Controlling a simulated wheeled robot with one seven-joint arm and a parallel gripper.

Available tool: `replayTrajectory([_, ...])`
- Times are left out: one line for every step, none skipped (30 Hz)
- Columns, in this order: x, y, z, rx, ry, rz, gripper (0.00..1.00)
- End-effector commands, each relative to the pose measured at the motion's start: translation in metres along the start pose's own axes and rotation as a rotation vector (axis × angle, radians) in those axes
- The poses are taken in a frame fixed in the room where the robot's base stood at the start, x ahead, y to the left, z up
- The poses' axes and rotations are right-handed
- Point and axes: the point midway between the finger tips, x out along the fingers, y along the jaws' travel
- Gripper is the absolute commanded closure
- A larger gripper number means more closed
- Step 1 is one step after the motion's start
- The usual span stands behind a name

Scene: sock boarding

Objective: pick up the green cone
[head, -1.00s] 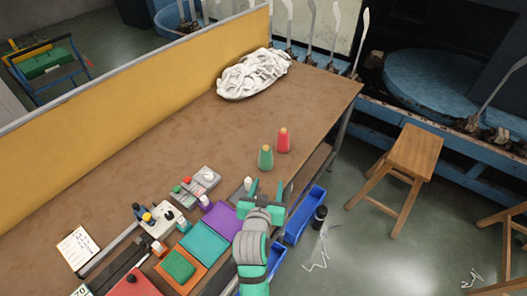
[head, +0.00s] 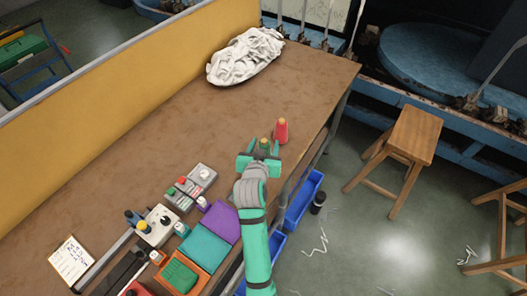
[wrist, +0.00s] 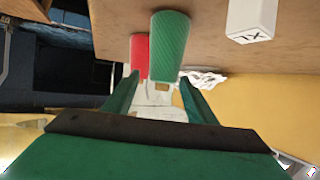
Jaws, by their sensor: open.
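The green cone (head: 264,144) stands on the brown table near its right edge. In the head view its lower part is hidden by my gripper (head: 262,155). In the wrist view, where the table is at the top, the green cone (wrist: 171,46) lies just beyond and between the two fingertips of my gripper (wrist: 158,88). The fingers are open, and I see no finger pressed on the cone. A red cone (head: 282,131) stands right behind the green one; it also shows in the wrist view (wrist: 139,55), partly covered by the green cone.
A white block with dark lettering (wrist: 252,20) stands beside the green cone in the wrist view. A white cloth heap (head: 245,55) lies at the table's far end. The table (head: 190,125) left of the cones is clear.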

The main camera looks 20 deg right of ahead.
Motion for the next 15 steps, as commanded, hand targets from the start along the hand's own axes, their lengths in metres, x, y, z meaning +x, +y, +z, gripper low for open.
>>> replayTrajectory([0.004, 0.000, -0.001, 0.000, 0.000, 0.000, 0.49])
replayTrajectory([0.007, -0.001, -0.001, 0.000, 0.000, 0.000, 0.49])
replayTrajectory([0.012, -0.002, -0.001, 0.000, -0.001, 0.001, 0.49])
replayTrajectory([0.017, -0.002, -0.002, 0.000, 0.000, 0.001, 0.49])
replayTrajectory([0.021, -0.003, -0.002, -0.001, -0.001, 0.001, 0.49])
replayTrajectory([0.027, -0.004, -0.003, 0.000, 0.000, 0.000, 0.49])
replayTrajectory([0.031, -0.004, -0.003, 0.000, 0.000, 0.000, 0.49])
replayTrajectory([0.035, -0.004, -0.003, 0.000, 0.000, 0.000, 0.49])
replayTrajectory([0.040, -0.004, -0.003, 0.000, -0.001, 0.000, 0.49])
replayTrajectory([0.043, -0.005, -0.002, 0.000, -0.002, -0.001, 0.49])
replayTrajectory([0.045, -0.005, -0.002, -0.001, -0.001, -0.001, 0.49])
replayTrajectory([0.048, -0.006, -0.003, -0.001, 0.000, -0.002, 0.49])
replayTrajectory([0.049, -0.006, -0.003, -0.001, 0.000, -0.002, 0.49])
replayTrajectory([0.050, -0.006, -0.003, -0.001, 0.000, -0.002, 0.49])
replayTrajectory([0.051, -0.006, -0.003, -0.001, 0.000, -0.002, 0.49])
